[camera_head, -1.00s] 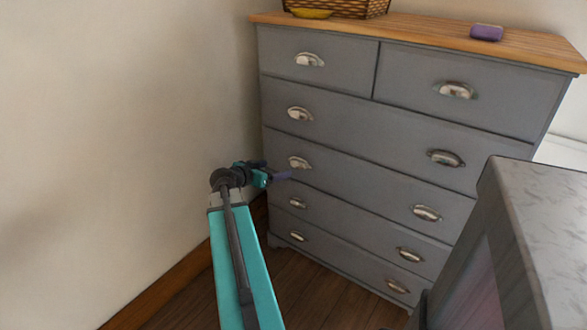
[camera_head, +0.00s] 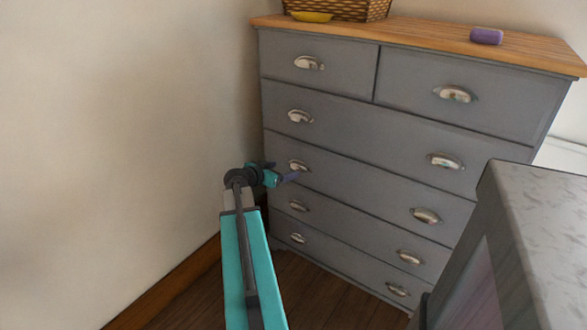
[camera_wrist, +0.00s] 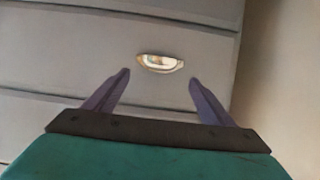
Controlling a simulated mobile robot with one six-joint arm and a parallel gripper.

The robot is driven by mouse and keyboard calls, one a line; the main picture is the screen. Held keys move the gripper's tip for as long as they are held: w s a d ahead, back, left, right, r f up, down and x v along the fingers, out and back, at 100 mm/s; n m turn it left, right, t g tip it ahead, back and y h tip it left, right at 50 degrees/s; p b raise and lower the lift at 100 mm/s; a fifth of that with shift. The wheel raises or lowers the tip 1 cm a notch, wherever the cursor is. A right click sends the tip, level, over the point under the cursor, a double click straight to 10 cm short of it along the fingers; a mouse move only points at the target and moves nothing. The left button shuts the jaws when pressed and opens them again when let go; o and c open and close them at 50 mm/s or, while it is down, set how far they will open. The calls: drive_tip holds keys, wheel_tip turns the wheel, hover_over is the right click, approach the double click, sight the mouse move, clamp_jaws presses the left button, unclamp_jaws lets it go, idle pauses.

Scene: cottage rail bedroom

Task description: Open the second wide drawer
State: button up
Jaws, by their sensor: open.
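The grey dresser has two small top drawers with several wide drawers below. The second wide drawer (camera_head: 360,190) is shut. It has a left cup handle (camera_head: 299,165) and a right cup handle (camera_head: 426,215), both silvery. My gripper (camera_head: 291,176) is open beside the left handle and partly overlaps its lower edge in the head view. In the wrist view, a cup handle (camera_wrist: 160,63) lies just beyond and roughly between the two open purple fingers of my gripper (camera_wrist: 158,80). No contact with the handle is clear.
A plain wall (camera_head: 120,130) stands close on the left of the dresser. A grey block-like body (camera_head: 540,220) fills the lower right. A wicker basket (camera_head: 345,9), a yellow item (camera_head: 311,16) and a purple item (camera_head: 486,36) sit on the wooden top.

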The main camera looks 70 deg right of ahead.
sight(296, 167)
drive_tip(key=shift+x, duration=4.3)
